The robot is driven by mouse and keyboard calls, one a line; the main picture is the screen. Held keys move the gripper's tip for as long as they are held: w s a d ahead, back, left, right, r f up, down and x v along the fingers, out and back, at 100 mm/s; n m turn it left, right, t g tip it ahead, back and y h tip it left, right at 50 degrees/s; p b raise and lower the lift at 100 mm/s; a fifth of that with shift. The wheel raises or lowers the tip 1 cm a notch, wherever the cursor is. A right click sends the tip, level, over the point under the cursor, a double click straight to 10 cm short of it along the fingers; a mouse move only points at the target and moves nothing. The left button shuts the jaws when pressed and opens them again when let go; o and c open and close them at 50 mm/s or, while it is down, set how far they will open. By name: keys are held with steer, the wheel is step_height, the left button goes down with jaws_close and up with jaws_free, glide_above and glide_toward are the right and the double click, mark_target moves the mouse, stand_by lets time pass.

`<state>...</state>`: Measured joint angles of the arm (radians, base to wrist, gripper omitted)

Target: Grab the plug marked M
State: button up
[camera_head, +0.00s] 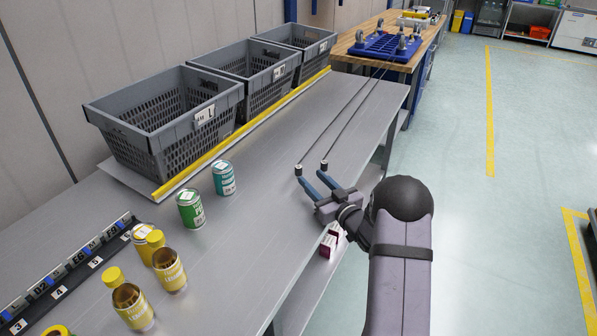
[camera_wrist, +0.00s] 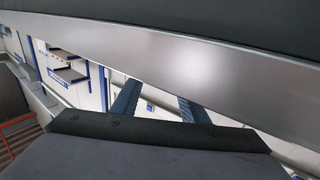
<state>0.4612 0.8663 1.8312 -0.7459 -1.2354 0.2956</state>
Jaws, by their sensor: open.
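My gripper (camera_head: 311,175) is over the right edge of the grey bench in the head view, with its two blue fingers apart and nothing visible between them. Two small dark pieces with pale tops, a left one (camera_head: 298,170) and a right one (camera_head: 324,164), show right at the fingertips. Thin dark lines run from them toward the back; they may be plugs on cables, but I cannot tell. No letter M is readable on either. In the wrist view the open fingers (camera_wrist: 157,95) show below a broad grey metal edge (camera_wrist: 200,75), and no plug is recognisable.
Several grey crates (camera_head: 150,147) line the back of the bench (camera_head: 260,215) behind a yellow strip. A green can (camera_head: 190,210), a teal can (camera_head: 224,179) and several yellow-capped bottles (camera_head: 131,303) stand left of my gripper. A blue wheeled frame (camera_head: 383,47) lies on the far wooden table.

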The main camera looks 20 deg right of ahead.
mark_target(300, 169)
steer(key=w, duration=0.1)
steer(key=w+a+p, duration=0.1)
steer(key=w, duration=0.1)
steer(key=shift+a+r, duration=0.2)
steer(key=shift+a, duration=0.05)
steer(key=shift+p+x, duration=0.3)
steer(key=shift+x, duration=0.65)
steer(key=shift+f, duration=0.1)
jaws_close()
